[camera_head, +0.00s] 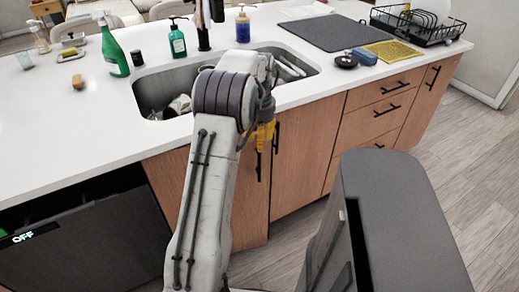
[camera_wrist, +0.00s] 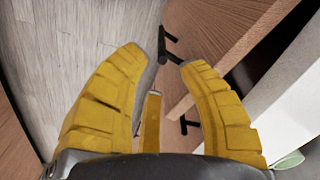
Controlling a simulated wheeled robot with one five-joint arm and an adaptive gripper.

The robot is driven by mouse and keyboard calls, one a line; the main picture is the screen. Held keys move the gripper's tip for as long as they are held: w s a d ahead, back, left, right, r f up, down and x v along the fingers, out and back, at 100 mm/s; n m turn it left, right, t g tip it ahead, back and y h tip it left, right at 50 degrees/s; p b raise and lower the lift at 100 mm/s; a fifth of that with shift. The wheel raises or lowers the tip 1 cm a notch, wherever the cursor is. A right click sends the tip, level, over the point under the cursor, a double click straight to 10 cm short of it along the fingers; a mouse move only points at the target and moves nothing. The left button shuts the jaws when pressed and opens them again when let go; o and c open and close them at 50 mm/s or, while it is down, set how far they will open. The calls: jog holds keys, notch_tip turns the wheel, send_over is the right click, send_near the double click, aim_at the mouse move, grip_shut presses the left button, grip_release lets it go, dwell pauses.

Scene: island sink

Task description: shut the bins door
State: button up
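The wooden door under the left part of the sink (camera_head: 243,205) appears slightly ajar in the head view. Its lower edge stands forward of the wooden door to its right (camera_head: 300,170). Each has a black upright handle, and the two handles are close together. I cannot tell for certain which is the bins door. My gripper (camera_head: 265,133) is at the height of the door tops, near the handles, partly hidden by my arm. In the wrist view my gripper (camera_wrist: 160,70) has its yellow fingers spread and empty. A black handle (camera_wrist: 162,48) shows just beyond the fingertips.
The white countertop (camera_head: 100,130) overhangs the doors. A dishwasher (camera_head: 90,250) reading OFF is at left. A green spray bottle (camera_head: 112,50) and soap bottles stand by the sink (camera_head: 155,92). Drawers (camera_head: 375,115) are to the right. The wooden floor (camera_head: 470,170) at right is clear.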

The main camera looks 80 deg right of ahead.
jog(key=shift+r, duration=1.15)
